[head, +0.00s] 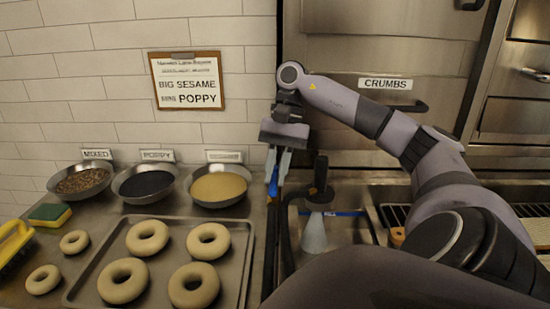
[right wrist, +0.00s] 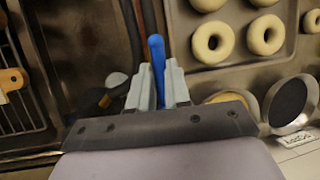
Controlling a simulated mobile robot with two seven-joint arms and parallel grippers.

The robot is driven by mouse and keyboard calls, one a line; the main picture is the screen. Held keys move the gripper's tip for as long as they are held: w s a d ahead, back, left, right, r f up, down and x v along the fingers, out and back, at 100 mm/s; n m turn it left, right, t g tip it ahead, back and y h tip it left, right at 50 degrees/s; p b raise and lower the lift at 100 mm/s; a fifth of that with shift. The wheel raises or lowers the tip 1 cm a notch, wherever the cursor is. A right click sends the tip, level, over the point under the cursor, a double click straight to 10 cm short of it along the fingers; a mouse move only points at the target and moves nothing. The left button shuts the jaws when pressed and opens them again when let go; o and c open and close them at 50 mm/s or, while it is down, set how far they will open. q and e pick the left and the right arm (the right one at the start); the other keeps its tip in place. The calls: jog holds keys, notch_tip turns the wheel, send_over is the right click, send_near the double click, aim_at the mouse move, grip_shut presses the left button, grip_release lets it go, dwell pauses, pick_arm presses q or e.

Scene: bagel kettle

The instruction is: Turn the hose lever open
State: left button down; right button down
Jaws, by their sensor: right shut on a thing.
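The blue hose lever (head: 273,186) stands at the left edge of the sink, beside the counter. My right gripper (head: 278,163) reaches down from above and is shut on the lever. In the right wrist view the blue lever (right wrist: 157,55) runs between the two grey fingers (right wrist: 158,88) and sticks out past their tips. The lever's base is hard to make out. A black fitting with a pale cone-shaped spray head (head: 314,236) hangs just right of the gripper. My left gripper is out of view.
A tray (head: 236,253) of bagels lies on the counter to the left, with more bagels (head: 75,242) beside it. Bowls of mixed (head: 83,181), poppy (head: 146,185) and sesame (head: 219,188) toppings stand behind. A sponge (head: 49,216) and yellow-handled brush (head: 14,240) sit far left.

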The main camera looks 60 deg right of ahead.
jog(key=c, duration=1.1)
grip_release()
